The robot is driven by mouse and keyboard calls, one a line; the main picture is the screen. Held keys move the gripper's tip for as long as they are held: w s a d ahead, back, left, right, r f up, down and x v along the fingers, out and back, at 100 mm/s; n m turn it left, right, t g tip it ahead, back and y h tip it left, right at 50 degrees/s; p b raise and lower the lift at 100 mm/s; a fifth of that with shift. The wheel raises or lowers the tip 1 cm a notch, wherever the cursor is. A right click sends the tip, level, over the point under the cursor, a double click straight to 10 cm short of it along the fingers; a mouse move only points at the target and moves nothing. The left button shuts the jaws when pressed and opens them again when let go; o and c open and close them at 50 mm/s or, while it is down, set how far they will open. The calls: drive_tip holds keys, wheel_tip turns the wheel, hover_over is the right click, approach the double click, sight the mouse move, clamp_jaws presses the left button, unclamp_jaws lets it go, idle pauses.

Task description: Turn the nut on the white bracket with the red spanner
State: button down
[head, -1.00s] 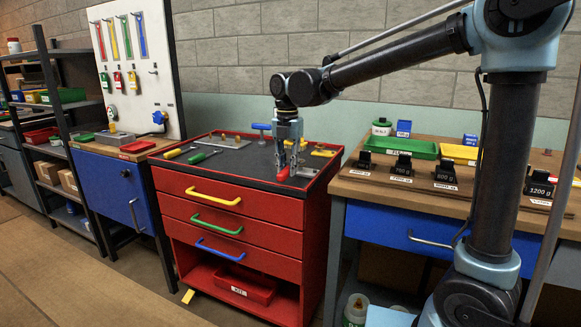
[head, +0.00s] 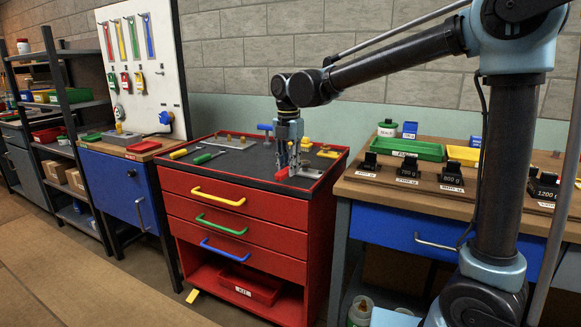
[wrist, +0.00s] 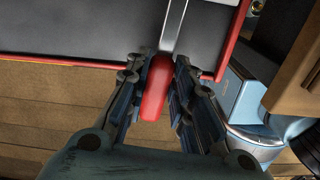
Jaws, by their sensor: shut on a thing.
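My gripper (head: 290,168) is above the front right of the dark top of the red drawer cabinet (head: 230,208). In the wrist view its fingers (wrist: 157,72) are shut around the red handle (wrist: 156,90) of a tool. A grey metal shank (wrist: 174,25) runs from the handle toward the dark top. This looks like the red spanner, but its working end is out of the wrist view. A white board (head: 162,72) at the left carries hanging coloured tools and a blue round part (head: 166,117). I cannot make out the bracket or its nut for certain.
A grey plate (head: 232,143), a green-handled tool (head: 209,157) and a blue-topped part (head: 265,128) lie on the cabinet top. A bench with black weights (head: 409,168) and a green tray (head: 416,149) stands to the right.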

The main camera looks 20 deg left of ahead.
drive_tip(key=shift+a, duration=0.1)
drive_tip(key=shift+w+a+m, duration=0.25)
drive_tip(key=shift+a+m, duration=0.45)
drive_tip(key=shift+m, duration=0.2)
drive_tip(key=shift+w+a+m, duration=0.35)
drive_tip(key=shift+a+m, duration=0.45)
drive_tip(key=shift+m, duration=0.1)
drive_tip(key=shift+w+a+m, duration=0.45)
drive_tip(key=shift+a+m, duration=0.2)
drive_tip(key=shift+m, duration=0.25)
drive_tip(key=shift+a, duration=0.1)
